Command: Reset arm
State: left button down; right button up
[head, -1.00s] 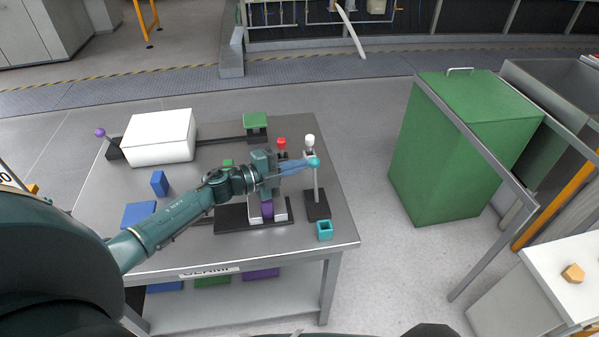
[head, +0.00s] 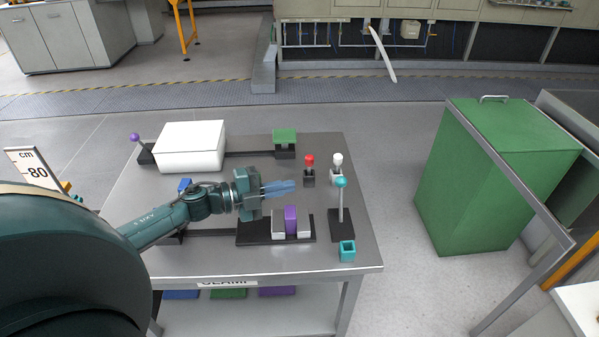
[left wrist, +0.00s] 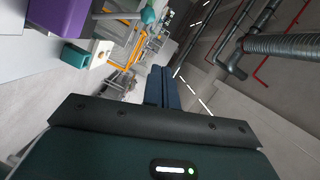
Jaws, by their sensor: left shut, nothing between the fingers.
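My left arm reaches in from the left over the metal table (head: 270,258) in the head view. My left gripper (head: 290,187) is shut and empty, its blue fingers pointing right, above the table. In the left wrist view its fingers (left wrist: 163,88) show together. Below it in the head view, a purple block (head: 290,219) stands between two light grey jaws on a dark base (head: 258,230). A lever with a teal ball (head: 341,182) stands to the right of the fingertips, apart from them. My right gripper is not in view.
A white box (head: 190,146), a green-topped block (head: 285,137), a red knob (head: 309,160), a white knob (head: 337,160) and a teal open cube (head: 347,250) are on the table. A large green bin (head: 500,170) stands to the right across clear floor.

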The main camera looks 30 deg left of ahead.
pick_arm(q)
jog(key=s+d+f+n+g+y, duration=0.1)
jog(key=s+d+f+n+y, duration=0.2)
jog(key=s+d+f+n, duration=0.3)
jog(key=s+d+f+n+g+y, duration=0.1)
jog(key=s+d+f+n+y, duration=0.3)
jog(key=s+d+n, duration=0.7)
notch_tip(320, 180, down, 3)
jog(key=s+n+p, duration=0.1)
jog(key=s+n, duration=0.1)
jog(key=shift+n+y, duration=0.3)
